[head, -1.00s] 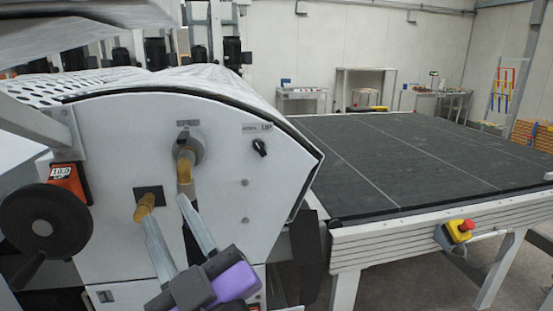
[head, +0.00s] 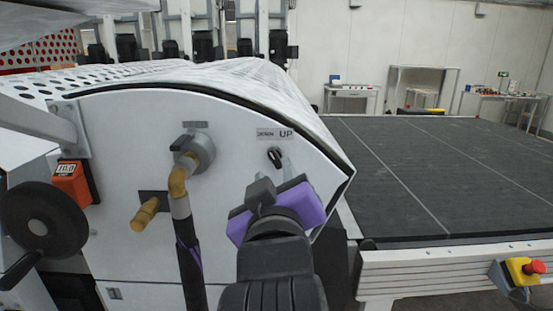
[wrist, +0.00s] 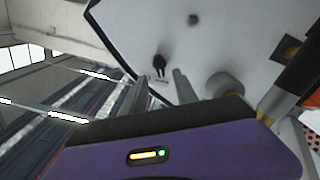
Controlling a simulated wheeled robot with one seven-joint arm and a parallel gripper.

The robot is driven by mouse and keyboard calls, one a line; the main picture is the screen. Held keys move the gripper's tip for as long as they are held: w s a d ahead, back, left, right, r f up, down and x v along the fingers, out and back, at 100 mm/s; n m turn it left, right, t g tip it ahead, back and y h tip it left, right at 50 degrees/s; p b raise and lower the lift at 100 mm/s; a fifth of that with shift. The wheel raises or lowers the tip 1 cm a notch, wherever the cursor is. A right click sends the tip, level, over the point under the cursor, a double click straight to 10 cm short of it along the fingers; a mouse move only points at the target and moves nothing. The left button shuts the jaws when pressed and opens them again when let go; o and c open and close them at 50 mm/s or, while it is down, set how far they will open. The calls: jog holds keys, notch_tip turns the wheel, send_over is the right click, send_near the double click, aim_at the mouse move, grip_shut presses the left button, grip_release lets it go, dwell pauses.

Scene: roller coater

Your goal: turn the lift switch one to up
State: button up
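The lift switch is a small black knob (head: 275,157) on the white side panel of the machine, under a label plate (head: 275,134) with UP at its right side. Its handle looks slanted; I cannot tell its setting for sure. It also shows in the wrist view (wrist: 159,66), just beyond the fingertips. My gripper (head: 273,178) has a purple body and grey fingers and stands just below and in front of the knob. In the wrist view my gripper (wrist: 163,76) has its fingers apart with nothing between them. The knob looks untouched, though part of a finger is hidden in the head view.
A grey valve (head: 190,150) with a brass elbow and a dark hose is left of the knob. A brass stub (head: 145,214) and a black handwheel (head: 42,222) are further left. A dark conveyor bed (head: 430,175) with a red-yellow emergency stop (head: 525,270) lies right.

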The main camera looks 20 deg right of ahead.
aim_at(274, 159)
jog(key=shift+p+x, duration=0.55)
jog(key=shift+x, duration=2.55)
grip_shut()
